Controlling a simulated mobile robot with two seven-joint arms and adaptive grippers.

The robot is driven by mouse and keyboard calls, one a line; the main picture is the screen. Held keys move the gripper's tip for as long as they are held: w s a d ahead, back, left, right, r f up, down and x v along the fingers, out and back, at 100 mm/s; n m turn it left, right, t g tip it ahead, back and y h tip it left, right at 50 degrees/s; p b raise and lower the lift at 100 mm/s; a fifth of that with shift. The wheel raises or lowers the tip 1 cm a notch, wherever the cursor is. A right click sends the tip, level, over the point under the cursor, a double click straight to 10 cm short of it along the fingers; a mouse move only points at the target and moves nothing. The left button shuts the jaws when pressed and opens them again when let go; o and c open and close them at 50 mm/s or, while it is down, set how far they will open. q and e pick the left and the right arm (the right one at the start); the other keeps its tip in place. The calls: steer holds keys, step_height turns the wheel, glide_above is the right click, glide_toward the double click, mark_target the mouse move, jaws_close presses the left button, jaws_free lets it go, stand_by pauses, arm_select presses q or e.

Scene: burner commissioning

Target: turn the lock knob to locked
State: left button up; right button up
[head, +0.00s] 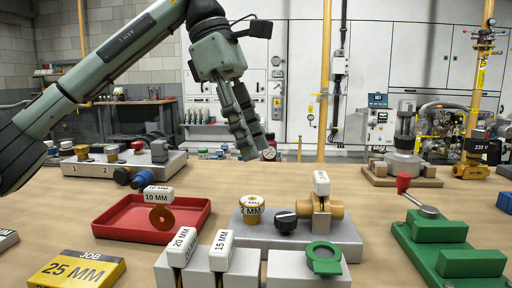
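A black round knob (285,221) with a light mark sits on a grey block (330,236) in the middle of the table, between a brass-rimmed cap (252,207) and a brass fitting (333,209). It looks like the lock knob, but I see no lock label, and its setting is too small to read. My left gripper (252,156) hangs above and behind the block, fingers pointing down. The fingers look close together with nothing between them, clear of the knob. My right gripper is not in view.
A red tray (113,222) lies left of the block. Grey blocks with white tags, 20 MM (181,246) and 15 MM (221,250), and a green ring (323,259) stand in front. A green fixture with a red-handled lever (404,184) is at right. The table behind the block is mostly clear.

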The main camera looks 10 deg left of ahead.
arm_select(q)
steer(key=n, duration=0.1)
steer(key=n+y+b, duration=0.1)
steer(key=n+y, duration=0.2)
steer(key=n, duration=0.6)
glide_toward(286, 216)
steer(key=shift+s+d+t, duration=0.2)
steer(key=shift+s+t, duration=0.2)
steer(key=n, duration=0.1)
steer(key=n+y, duration=0.1)
steer(key=shift+d+f+n, duration=0.3)
steer(key=shift+d+n, duration=0.05)
steer(key=shift+n, duration=0.05)
steer(key=shift+s+f, duration=0.1)
steer(key=shift+f, duration=0.15)
steer(key=shift+n, duration=0.3)
step_height(286, 216, down, 6)
steer(key=shift+b, duration=0.6)
steer(key=shift+f, duration=0.7)
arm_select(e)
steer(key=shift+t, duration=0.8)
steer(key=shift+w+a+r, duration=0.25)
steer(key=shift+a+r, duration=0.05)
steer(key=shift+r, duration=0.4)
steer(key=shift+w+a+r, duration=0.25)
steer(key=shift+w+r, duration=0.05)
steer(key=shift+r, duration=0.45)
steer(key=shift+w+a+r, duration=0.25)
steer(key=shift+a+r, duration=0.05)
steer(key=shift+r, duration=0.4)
